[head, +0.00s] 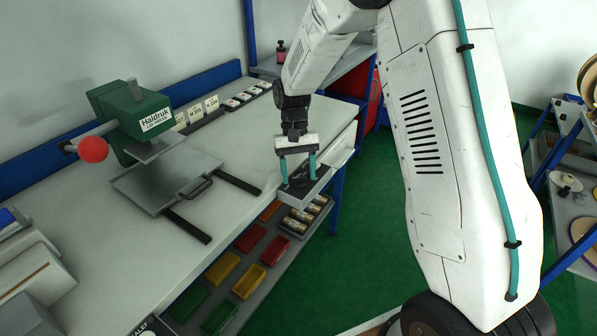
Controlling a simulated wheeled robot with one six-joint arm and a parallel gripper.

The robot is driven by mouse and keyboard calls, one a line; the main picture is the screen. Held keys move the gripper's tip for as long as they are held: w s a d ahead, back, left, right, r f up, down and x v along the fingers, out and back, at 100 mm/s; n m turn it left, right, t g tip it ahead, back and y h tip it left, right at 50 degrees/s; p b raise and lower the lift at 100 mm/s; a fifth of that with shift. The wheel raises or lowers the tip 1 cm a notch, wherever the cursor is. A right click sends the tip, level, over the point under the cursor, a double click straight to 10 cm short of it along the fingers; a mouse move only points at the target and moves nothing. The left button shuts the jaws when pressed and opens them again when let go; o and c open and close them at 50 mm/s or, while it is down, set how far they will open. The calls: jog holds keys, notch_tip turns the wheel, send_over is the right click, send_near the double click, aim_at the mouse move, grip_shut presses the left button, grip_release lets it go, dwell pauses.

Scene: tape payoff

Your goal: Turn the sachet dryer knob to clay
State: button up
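I cannot make out a sachet dryer, a knob or the word clay in the head view. My gripper (298,178) points down at the right edge of the workbench, with its two teal fingers apart. The fingers are over a small grey box with a dark top (305,193) at the bench edge. No object is visible held between them. I cannot tell whether the fingertips touch the box, nor whether this box bears a knob.
A green Haldruk press (133,118) with a red ball lever (93,149) stands on the workbench (250,210). Yellow bins (249,281) and other coloured bins sit on a shelf below. A shelf rack (575,195) stands at right. Green floor (375,215) lies open between.

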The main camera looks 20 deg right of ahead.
jog(key=v, duration=0.7)
jog(key=shift+r, duration=0.4)
jog(key=shift+w, duration=0.15)
send_over(303, 177)
jog(key=shift+f+n, duration=0.1)
jog(key=shift+n, duration=0.2)
jog(key=s+r+t, duration=0.2)
jog(key=s+r, duration=0.2)
jog(key=s, duration=0.6)
jog(key=s+d+r+t, duration=0.1)
jog(key=s+r, duration=0.4)
jog(key=s, duration=0.5)
jog(key=s+d+r+n+t, duration=0.1)
jog(key=s+r, duration=0.4)
jog(key=s, duration=0.5)
jog(key=shift+d+t+h, duration=0.2)
jog(key=shift+t+h, duration=0.1)
jog(key=shift+t, duration=0.6)
